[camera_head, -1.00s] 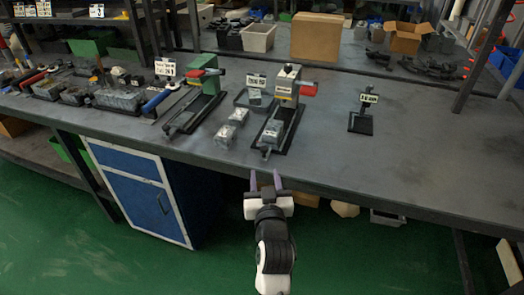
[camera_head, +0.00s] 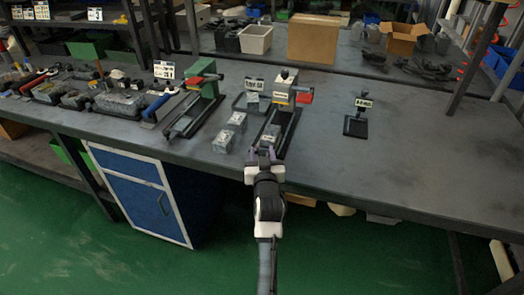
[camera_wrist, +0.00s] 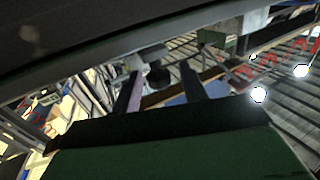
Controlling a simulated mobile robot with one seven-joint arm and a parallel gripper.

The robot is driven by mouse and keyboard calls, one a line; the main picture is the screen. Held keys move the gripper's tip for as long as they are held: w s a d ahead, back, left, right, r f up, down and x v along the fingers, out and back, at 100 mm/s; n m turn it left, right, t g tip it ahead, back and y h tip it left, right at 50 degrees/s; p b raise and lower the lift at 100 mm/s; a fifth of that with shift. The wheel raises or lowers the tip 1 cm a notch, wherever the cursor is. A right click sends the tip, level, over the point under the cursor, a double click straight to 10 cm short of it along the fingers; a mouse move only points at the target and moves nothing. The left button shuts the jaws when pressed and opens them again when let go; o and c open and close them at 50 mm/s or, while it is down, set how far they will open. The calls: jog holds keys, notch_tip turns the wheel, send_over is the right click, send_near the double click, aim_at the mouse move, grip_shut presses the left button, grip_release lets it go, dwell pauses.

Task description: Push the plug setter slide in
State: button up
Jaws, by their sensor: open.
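A grey bench fixture with a white-grey head and a red part (camera_head: 284,92) stands on the bench, its black rails (camera_head: 284,132) running toward the front edge. A small grey block (camera_head: 268,137) sits at the near end of the rails. A green-headed fixture (camera_head: 205,80) with similar rails stands to the left. Labels are too small to read, so I cannot tell which is the plug setter. My gripper (camera_head: 264,154) is at the near end of the grey fixture; contact cannot be judged. In the wrist view my gripper (camera_wrist: 162,82) has its fingers apart, nothing clearly between them.
Two loose grey blocks (camera_head: 230,132) lie left of the grey fixture. A small labelled black stand (camera_head: 356,122) stands to its right. The bench's front edge (camera_head: 330,192) passes beneath my arm. The bench's right side is clear.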

aim_at(267, 142)
jog(key=shift+w, duration=0.15)
jog(key=shift+c, duration=0.3)
grip_shut()
jog(key=shift+w+d+b, duration=0.25)
jog(key=shift+w+b, duration=0.1)
jog(key=shift+w, duration=0.4)
jog(key=shift+w+d+b, duration=0.25)
jog(key=shift+w+b, duration=0.15)
jog(key=shift+w, duration=0.4)
jog(key=shift+w+d+b, duration=0.25)
jog(key=shift+w+b, duration=0.1)
jog(key=shift+w, duration=0.4)
jog(key=shift+o, duration=0.3)
grip_release()
